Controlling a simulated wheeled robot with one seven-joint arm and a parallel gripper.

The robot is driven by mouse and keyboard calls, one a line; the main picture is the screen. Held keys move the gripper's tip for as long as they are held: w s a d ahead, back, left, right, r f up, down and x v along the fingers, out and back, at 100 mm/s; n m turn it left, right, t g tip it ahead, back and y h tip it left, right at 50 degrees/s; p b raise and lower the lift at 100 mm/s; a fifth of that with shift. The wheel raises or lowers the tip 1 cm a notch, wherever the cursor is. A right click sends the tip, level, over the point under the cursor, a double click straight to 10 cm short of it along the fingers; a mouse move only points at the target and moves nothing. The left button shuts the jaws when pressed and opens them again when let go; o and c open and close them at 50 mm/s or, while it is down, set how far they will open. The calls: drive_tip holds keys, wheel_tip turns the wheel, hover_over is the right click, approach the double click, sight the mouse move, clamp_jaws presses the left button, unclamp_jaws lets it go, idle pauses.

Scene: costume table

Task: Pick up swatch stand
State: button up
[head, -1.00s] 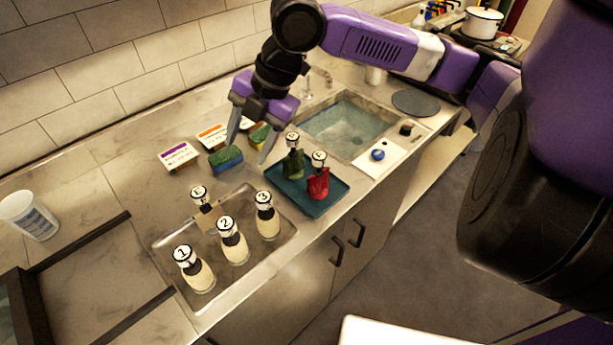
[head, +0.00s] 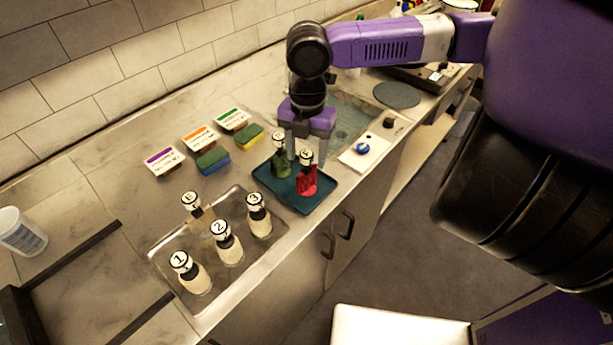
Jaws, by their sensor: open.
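Two small labelled stands are on a teal tray (head: 318,196): one with green cloth (head: 283,168) and one with red cloth (head: 307,182). Each has a round white label on top; I cannot read these surely. Which one is the swatch stand is not clear from the picture. My gripper (head: 307,150) points down over the tray, open and empty. Its fingers appear on either side of the red stand's label; whether they touch it I cannot tell. The left finger partly overlaps the gap beside the green stand.
A metal tray (head: 160,262) with several labelled bottles is at the front left. Sponges (head: 213,161) and marked cards (head: 200,137) lie behind. A sink (head: 352,119) is behind my gripper. A white board with a blue knob (head: 362,148) is to the right.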

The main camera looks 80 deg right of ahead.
drive_tip(key=shift+f, duration=0.4)
drive_tip(key=shift+c, duration=0.3)
clamp_jaws()
idle(0.9)
